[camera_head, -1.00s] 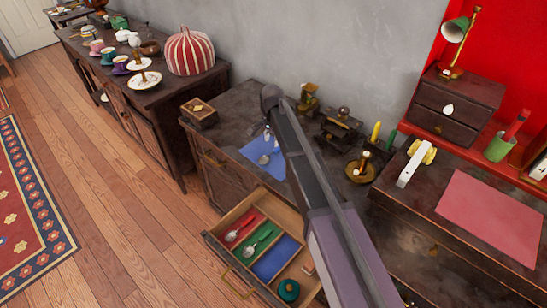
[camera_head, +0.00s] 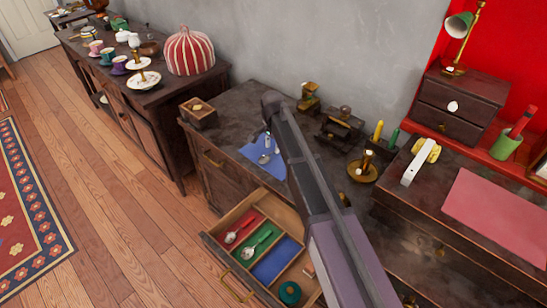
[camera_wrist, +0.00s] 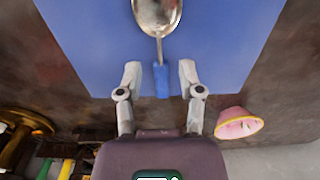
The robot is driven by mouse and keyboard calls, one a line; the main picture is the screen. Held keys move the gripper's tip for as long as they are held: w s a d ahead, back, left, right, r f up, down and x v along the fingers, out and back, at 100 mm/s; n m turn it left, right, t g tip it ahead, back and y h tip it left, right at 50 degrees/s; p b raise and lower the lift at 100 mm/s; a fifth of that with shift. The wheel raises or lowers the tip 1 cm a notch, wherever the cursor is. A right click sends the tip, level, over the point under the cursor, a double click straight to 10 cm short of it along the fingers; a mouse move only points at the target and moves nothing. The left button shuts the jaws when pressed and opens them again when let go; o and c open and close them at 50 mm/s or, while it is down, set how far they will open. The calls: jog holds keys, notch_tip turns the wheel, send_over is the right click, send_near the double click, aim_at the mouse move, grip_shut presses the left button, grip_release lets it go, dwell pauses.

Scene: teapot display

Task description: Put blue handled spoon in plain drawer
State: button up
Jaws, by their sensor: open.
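The blue handled spoon lies on a blue cloth (camera_wrist: 230,50). In the wrist view its silver bowl (camera_wrist: 157,14) is at the top and its blue handle (camera_wrist: 162,82) points down between my fingers. My gripper (camera_wrist: 160,70) is open, one finger on each side of the handle, with gaps visible. In the head view the spoon's bowl (camera_head: 264,158) shows on the cloth, and my arm hides part of the area. An open drawer (camera_head: 223,262) below has red, green and blue compartments. Spoons lie in the red and green ones; the blue compartment (camera_head: 272,264) looks empty.
A small wooden box (camera_head: 198,112) stands at the counter's left. A brass candlestick (camera_head: 362,170) and dark metal pieces stand to the right. A pink gold-rimmed cup (camera_wrist: 238,124) is beside the gripper. A teal round object (camera_head: 290,291) is in the drawer's front right. A two-drawer cabinet (camera_head: 462,100) stands at right.

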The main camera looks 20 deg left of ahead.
jog(key=shift+f+b, duration=0.85)
jog(key=shift+f, duration=0.3)
grip_shut()
